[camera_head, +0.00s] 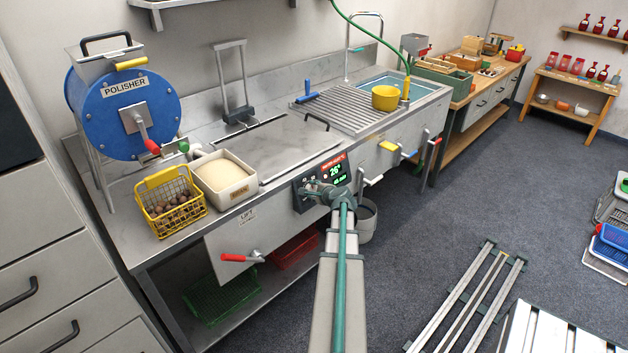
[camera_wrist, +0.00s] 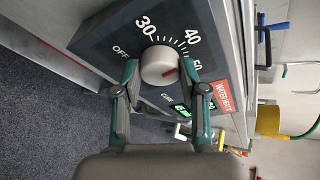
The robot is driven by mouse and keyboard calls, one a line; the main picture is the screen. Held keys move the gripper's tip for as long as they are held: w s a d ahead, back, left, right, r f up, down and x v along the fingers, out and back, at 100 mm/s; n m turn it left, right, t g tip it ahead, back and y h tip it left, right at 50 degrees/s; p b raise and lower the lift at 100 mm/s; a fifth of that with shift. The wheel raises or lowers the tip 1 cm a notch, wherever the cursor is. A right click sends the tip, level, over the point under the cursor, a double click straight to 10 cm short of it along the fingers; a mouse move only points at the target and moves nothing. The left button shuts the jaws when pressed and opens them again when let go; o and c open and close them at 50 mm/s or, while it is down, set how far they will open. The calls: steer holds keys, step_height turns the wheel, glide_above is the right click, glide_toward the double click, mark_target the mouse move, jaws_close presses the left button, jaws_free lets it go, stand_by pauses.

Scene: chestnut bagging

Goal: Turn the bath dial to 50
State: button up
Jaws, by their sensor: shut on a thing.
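In the head view my gripper (camera_head: 322,190) is at the panel on the bench front and largely hides the dial. The panel's green display (camera_head: 335,170) appears to read 26°.
A yellow basket of chestnuts (camera_head: 172,208) and a cream-filled white tray (camera_head: 245,191) stand on the bench at left. A red-handled lever (camera_head: 238,258) juts from the bench front. The floor at right holds metal rails (camera_head: 470,300).

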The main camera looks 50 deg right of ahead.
steer(key=m+p, duration=0.2)
steer(key=p, duration=0.1)
steer(key=m+y+p, duration=0.1)
steer(key=m+p, duration=0.1)
steer(key=p, duration=0.2)
steer(key=shift+d+r+m+g+y, duration=0.2)
steer(key=shift+r+m+g+y, duration=0.1)
steer(key=shift+r, duration=0.1)
steer(key=m+y+p, duration=0.1)
steer(key=m+p, duration=0.2)
steer(key=p, duration=0.1)
steer(key=shift+d+f+m+y, duration=0.1)
steer(key=shift+f+m+y, duration=0.1)
steer(key=shift+m+y, duration=0.2)
steer(key=o, duration=1.1)
steer(key=shift+o, duration=0.2)
steer(key=v, duration=1.2)
